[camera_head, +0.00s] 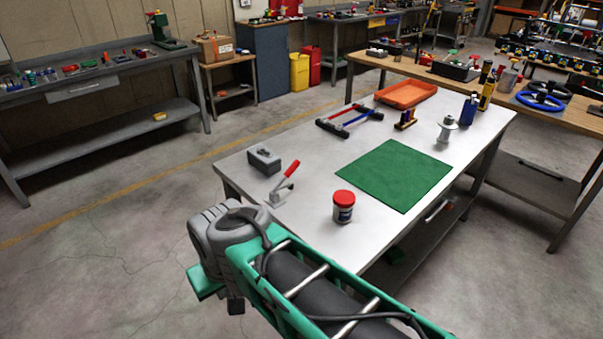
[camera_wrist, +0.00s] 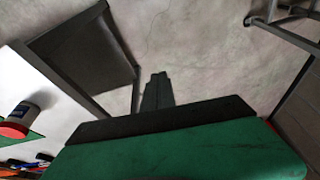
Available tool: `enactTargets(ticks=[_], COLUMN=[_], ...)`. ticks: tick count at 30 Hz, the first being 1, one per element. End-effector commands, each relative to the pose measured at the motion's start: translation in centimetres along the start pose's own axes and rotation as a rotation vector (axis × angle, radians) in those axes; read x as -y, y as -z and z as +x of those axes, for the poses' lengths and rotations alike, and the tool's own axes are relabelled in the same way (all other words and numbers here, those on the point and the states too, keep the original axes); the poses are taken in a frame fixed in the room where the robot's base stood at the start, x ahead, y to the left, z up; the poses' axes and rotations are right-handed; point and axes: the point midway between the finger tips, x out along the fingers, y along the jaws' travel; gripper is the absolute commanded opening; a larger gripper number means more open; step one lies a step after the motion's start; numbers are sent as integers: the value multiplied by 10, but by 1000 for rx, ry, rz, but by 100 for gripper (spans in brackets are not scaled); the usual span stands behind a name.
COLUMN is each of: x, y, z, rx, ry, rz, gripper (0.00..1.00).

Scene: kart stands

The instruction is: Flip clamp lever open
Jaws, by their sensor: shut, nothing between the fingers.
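The toggle clamp (camera_head: 281,190) stands near the left front end of the pale-topped table. Its red-handled lever (camera_head: 291,169) slants up and to the right from the grey metal body. My gripper shows in the wrist view, its dark fingers (camera_wrist: 157,88) together and empty beyond a green and black housing. In the head view, my arm's grey wrist is in front of the table's near left corner, lower in the picture than the clamp. The fingers cannot be made out there. The clamp does not show in the wrist view.
A red-lidded jar (camera_head: 343,207) stands right of the clamp, and a grey box (camera_head: 264,161) sits behind it. A green mat (camera_head: 394,175) lies farther right. A red-and-blue bar frame (camera_head: 349,122) and orange tray (camera_head: 405,94) lie farther back.

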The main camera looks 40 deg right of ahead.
Motion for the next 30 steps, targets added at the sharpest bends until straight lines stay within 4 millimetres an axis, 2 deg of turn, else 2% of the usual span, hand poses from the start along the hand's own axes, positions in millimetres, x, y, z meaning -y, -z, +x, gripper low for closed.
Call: enactTargets(ticks=[2, 5, 6, 8, 10, 12, 15, 18, 21, 30], x=[-18, -58, -81, -126, -186, -246, -318, -361, -375, -375], y=[22, 71, 93, 124, 150, 164, 166, 162, 160, 162], z=[12, 32, 40, 50, 56, 56, 48, 40, 34, 34], rx=[-42, -147, -200, -281, -371, -447, -519, -551, -557, -555], ry=[10, 65, 109, 197, 336, 500, 738, 915, 991, 994], rz=[187, 604, 812, 1145, 1525, 1859, 2211, 2401, 2468, 2472], gripper=[0, 0, 0, 0, 0, 0, 0, 0, 0, 0])
